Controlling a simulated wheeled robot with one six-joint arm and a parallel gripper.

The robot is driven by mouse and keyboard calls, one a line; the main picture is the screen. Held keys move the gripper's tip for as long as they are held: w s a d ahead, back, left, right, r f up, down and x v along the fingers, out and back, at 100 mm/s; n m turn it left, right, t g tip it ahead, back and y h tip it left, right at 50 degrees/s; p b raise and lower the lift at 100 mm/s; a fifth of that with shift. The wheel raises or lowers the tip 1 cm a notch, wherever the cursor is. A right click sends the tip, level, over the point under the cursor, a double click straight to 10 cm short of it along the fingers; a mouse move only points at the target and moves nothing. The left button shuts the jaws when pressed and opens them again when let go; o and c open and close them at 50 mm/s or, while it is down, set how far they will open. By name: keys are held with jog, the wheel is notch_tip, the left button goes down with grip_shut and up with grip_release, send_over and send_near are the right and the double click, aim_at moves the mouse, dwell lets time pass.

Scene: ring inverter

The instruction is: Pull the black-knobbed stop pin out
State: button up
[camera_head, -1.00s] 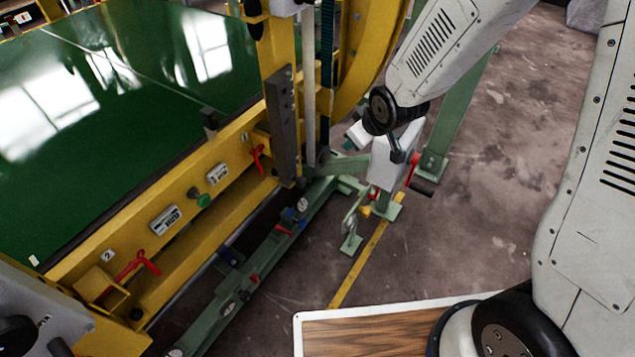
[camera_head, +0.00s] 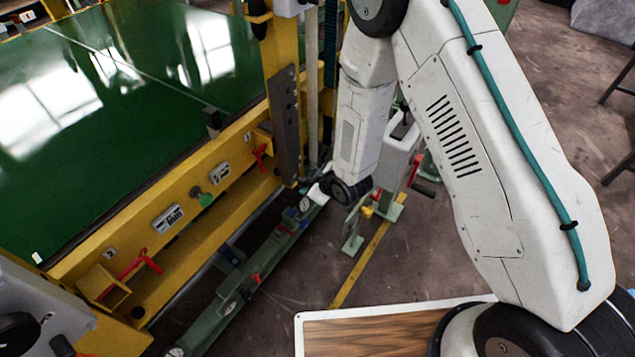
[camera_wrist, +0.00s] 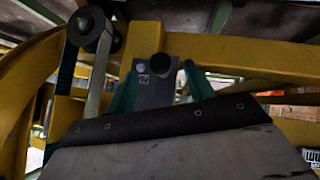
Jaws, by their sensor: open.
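A round black knob (camera_wrist: 159,64) shows in the wrist view on a grey block with a small white label. It appears between the two teal fingers of my gripper (camera_wrist: 160,72), which are open and apart. Whether the knob is within finger reach or farther beyond cannot be told. In the head view only a pale part of my gripper end shows, low beside the yellow frame's corner; the fingers are not clear there. I cannot pick out the black knob in the head view.
The yellow frame (camera_head: 170,262) with red handles and a green knob (camera_head: 206,200) lies left. A grey vertical plate (camera_head: 284,120) stands close to my wrist. A green floor rail (camera_head: 262,262) runs below. In the wrist view a dark roller (camera_wrist: 88,28) sits upper left.

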jog(key=shift+x, duration=1.3)
jog(key=c, duration=1.1)
jog(key=s+d, duration=0.6)
jog(key=d, duration=0.2)
jog(key=shift+s, duration=0.1)
dwell(0.5)
